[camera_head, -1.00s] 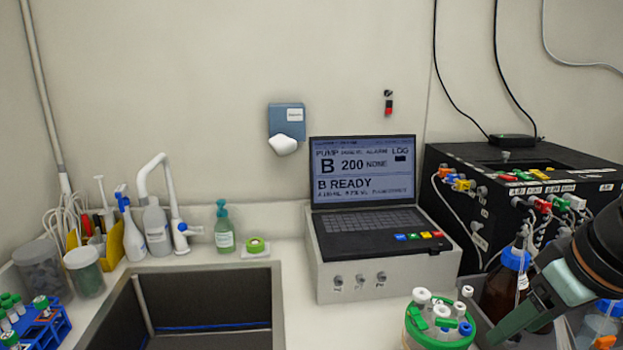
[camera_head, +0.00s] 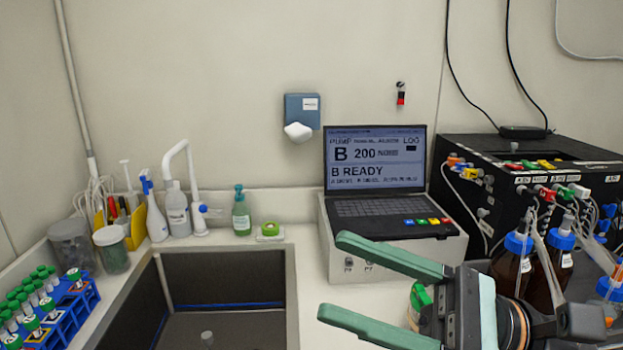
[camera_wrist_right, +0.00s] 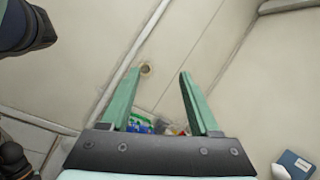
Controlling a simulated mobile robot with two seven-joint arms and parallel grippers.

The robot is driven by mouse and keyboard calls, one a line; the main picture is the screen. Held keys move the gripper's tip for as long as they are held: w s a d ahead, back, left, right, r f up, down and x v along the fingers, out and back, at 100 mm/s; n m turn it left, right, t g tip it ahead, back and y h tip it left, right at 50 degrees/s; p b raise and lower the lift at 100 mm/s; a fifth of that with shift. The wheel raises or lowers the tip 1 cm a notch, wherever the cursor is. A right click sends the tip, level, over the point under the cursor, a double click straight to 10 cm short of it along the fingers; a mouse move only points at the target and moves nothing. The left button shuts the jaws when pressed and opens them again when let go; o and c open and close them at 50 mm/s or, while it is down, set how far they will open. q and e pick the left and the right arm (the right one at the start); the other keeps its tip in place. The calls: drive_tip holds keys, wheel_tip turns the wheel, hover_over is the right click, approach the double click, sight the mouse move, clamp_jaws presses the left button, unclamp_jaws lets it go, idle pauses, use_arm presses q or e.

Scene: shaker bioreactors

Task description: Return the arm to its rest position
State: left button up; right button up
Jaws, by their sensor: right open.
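My right gripper (camera_head: 330,276) reaches in from the right in the head view, its two green fingers spread apart and pointing left. It is open and empty, in front of the laptop's box and right of the sink. It partly hides the green-rimmed container behind it. In the right wrist view the gripper (camera_wrist_right: 158,95) also shows spread fingers with nothing between them, against the pale wall. My left gripper is not seen in the head view.
The laptop (camera_head: 375,170) stands on a white box (camera_head: 345,240). Brown bottles (camera_head: 512,262) with blue caps stand close to my right arm. The sink (camera_head: 225,285) is at the centre, and a blue tube rack (camera_head: 60,318) is at the lower left.

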drive_tip(key=w+d+m+t+h, duration=0.35)
drive_tip(key=m+t, duration=0.55)
drive_tip(key=m, duration=0.3)
drive_tip(key=w+d+m+t+h, duration=0.2)
drive_tip(key=w+d+m+t, duration=0.25)
drive_tip(key=m+t, duration=0.6)
drive_tip(key=w+d+f+m+g+h, duration=0.2)
drive_tip(key=d+f+m+h, duration=0.3)
drive_tip(key=f+m+h, duration=0.45)
drive_tip(key=w+d+f+m+g+h, duration=0.1)
drive_tip(key=w+d+f+m+h, duration=0.25)
drive_tip(key=f+m+h, duration=0.65)
drive_tip(key=s+d+f+m+g+y, duration=0.1)
drive_tip(key=s+f+m+g, duration=0.2)
drive_tip(key=f+m, duration=0.25)
drive_tip(key=s+d+f+m+g+y, duration=0.1)
drive_tip(key=s+f+m+g, duration=0.25)
drive_tip(key=f, duration=0.35)
drive_tip(key=s+a+f+m+g, duration=0.1)
drive_tip(key=s+f+m+g, duration=0.6)
drive_tip(key=s+f, duration=0.7)
drive_tip(key=w+a+f+t+y, duration=0.2)
drive_tip(key=a+f+t, duration=0.2)
drive_tip(key=f, duration=0.6)
drive_tip(key=shift+w+a+n+y, duration=0.3)
drive_tip(key=shift+w+a, duration=0.05)
drive_tip(key=shift+w, duration=0.05)
